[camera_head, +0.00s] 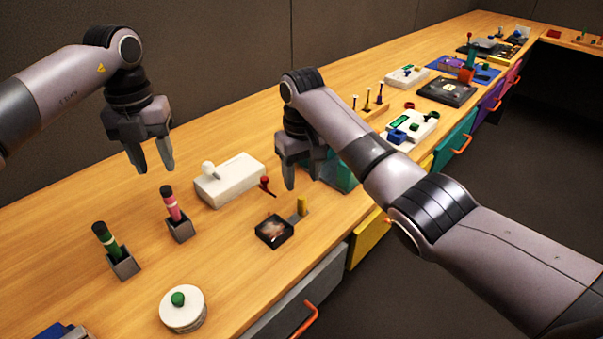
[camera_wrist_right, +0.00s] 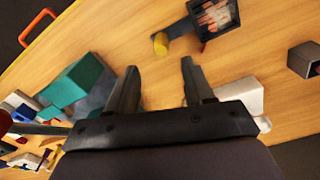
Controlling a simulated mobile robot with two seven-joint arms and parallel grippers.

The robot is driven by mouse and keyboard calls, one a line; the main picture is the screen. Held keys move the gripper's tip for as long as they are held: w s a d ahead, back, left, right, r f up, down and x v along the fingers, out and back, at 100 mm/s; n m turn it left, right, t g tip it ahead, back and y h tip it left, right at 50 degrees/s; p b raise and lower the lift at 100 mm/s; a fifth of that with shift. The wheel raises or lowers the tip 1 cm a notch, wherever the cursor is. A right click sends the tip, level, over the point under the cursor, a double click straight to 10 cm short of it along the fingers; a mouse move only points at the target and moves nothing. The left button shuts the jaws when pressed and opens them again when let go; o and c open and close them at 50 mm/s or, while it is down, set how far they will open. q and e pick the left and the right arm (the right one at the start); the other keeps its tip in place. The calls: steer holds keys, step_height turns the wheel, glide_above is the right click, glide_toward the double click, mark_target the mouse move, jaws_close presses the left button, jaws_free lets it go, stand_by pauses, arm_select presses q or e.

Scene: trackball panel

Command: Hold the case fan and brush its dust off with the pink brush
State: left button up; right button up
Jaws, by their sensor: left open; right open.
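The case fan (camera_head: 274,231) is a dark square frame with a reddish-grey, dusty-looking face, lying on the bench. A grey piece with a yellow grip (camera_head: 302,206) extends from it; the fan (camera_wrist_right: 213,14) and yellow grip (camera_wrist_right: 160,44) also show in the right wrist view. The pink brush (camera_head: 172,204) stands upright, slightly tilted, in a grey holder (camera_head: 180,231). My left gripper (camera_head: 156,170) is open and empty above the bench, behind the pink brush. My right gripper (camera_head: 303,182) is open and empty above the bench, behind the yellow grip; its fingers (camera_wrist_right: 160,68) point towards that grip.
A green brush (camera_head: 105,240) stands in another holder. A white box (camera_head: 230,180), a small red object (camera_head: 266,184) and a teal box (camera_head: 342,176) are near my right gripper. A white round container (camera_head: 183,309) sits in front. Bare wood surrounds the fan's left side.

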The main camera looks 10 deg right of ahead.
mark_target(302, 197)
steer(key=shift+s+a+f, duration=0.1)
steer(key=shift+s+f, duration=0.1)
steer(key=shift+f, duration=0.15)
step_height(302, 197, down, 7)
steer(key=shift+r, duration=0.2)
jaws_close()
